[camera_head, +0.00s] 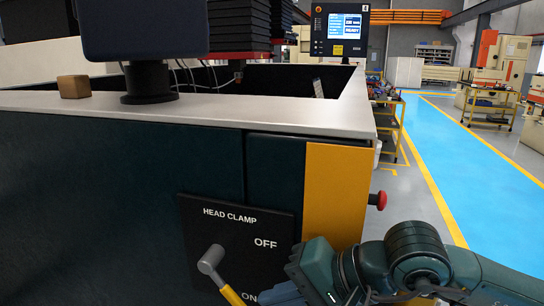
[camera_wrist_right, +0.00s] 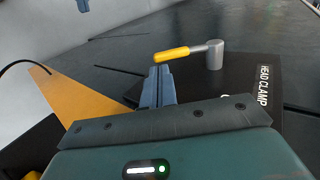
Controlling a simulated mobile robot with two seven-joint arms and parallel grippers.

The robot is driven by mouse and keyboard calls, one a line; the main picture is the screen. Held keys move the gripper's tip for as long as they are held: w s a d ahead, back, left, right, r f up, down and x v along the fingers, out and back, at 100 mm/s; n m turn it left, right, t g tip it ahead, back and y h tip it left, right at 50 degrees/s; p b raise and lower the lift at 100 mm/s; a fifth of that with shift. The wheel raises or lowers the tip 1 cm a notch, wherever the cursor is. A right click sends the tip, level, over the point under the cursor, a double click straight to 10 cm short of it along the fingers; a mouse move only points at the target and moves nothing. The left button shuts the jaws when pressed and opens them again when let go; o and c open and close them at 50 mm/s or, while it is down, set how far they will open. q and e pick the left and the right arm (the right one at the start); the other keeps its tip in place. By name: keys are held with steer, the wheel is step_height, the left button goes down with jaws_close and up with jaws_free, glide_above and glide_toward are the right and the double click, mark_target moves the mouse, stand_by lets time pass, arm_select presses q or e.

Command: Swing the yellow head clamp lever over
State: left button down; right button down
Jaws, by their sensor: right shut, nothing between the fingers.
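The head clamp lever has a grey round pivot (camera_head: 210,260) on the black HEAD CLAMP panel (camera_head: 205,230). Its yellow handle (camera_head: 231,296) points down and right, toward the ON label at the bottom edge of the head view. In the right wrist view the yellow handle (camera_wrist_right: 172,54) and grey pivot (camera_wrist_right: 214,56) show in full. My right gripper (camera_wrist_right: 160,72) is shut and empty, with its fingertips close beside the handle's free end; I cannot tell whether they touch. In the head view the fingers are partly cut off at the bottom. My left gripper is not in view.
A yellow strip (camera_head: 336,195) runs down the dark machine front right of the panel. A red button (camera_head: 378,200) sticks out at the machine's corner. A small wooden block (camera_head: 74,86) sits on the light machine rim (camera_head: 240,112). The blue floor lane (camera_head: 480,165) on the right is clear.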

mark_target(243, 304)
steer(key=shift+a+f, duration=0.1)
steer(key=shift+b+x, duration=1)
steer(key=shift+x, duration=0.15)
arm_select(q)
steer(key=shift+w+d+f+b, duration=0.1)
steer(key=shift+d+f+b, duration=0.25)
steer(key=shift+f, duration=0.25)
arm_select(e)
steer(key=shift+w+a, duration=0.15)
steer(key=shift+a, duration=0.3)
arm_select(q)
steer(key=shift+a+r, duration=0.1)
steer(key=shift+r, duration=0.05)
arm_select(e)
steer(key=r, duration=0.1)
steer(key=d+r, duration=0.2)
steer(key=shift+s+d+r, duration=0.15)
steer(key=shift+s+r, duration=0.05)
steer(key=shift+s, duration=0.15)
